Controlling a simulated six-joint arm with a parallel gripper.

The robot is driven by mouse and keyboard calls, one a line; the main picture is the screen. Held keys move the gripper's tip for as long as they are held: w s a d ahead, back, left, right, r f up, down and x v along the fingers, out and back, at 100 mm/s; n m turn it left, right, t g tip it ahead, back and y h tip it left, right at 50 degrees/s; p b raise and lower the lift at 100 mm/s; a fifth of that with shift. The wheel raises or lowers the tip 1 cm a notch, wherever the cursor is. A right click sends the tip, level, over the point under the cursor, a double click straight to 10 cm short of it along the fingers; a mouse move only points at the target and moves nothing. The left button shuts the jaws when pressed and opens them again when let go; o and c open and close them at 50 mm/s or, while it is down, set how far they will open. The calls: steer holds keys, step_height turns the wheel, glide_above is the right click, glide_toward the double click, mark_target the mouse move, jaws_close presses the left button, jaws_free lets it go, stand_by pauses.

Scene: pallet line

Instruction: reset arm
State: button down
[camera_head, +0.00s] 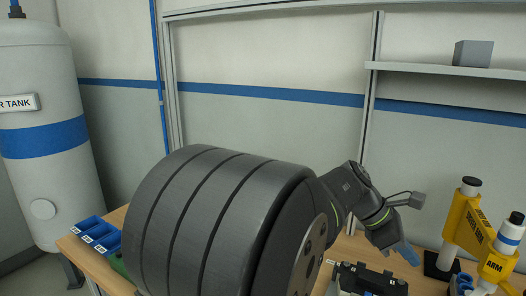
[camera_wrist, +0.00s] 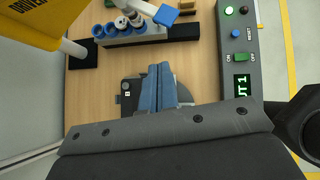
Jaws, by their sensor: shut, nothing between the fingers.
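My gripper (camera_head: 408,254) has blue-grey fingers and points down over the right part of the bench in the head view. In the wrist view the two fingers (camera_wrist: 158,80) lie together, shut and empty. A yellow arm unit (camera_head: 468,228) lettered "ARM" stands right of my gripper, apart from it. Its yellow body (camera_wrist: 38,20), lettered "DRIVER", also shows at the top left of the wrist view. A grey control box (camera_wrist: 238,72) at the right of the wrist view carries a blue button (camera_wrist: 235,33), a green switch (camera_wrist: 239,57) and a lit green display (camera_wrist: 242,85).
Blue cups (camera_wrist: 105,31) stand in a grey holder. A black fixture (camera_head: 368,280) is below my gripper in the head view. Blue bins (camera_head: 95,234) are at the left. Bare wooden bench (camera_wrist: 195,62) shows between the holder and fixture.

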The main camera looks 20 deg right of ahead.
steer(key=shift+s+a+r+m+g+h, duration=0.2)
steer(key=shift+s+a+r+g+h, duration=0.2)
steer(key=shift+s+a+r+h, duration=0.2)
steer(key=shift+s+a+r+m+g+h, duration=0.2)
steer(key=shift+s+a+r+g+h, duration=0.25)
steer(key=shift+s+r, duration=0.2)
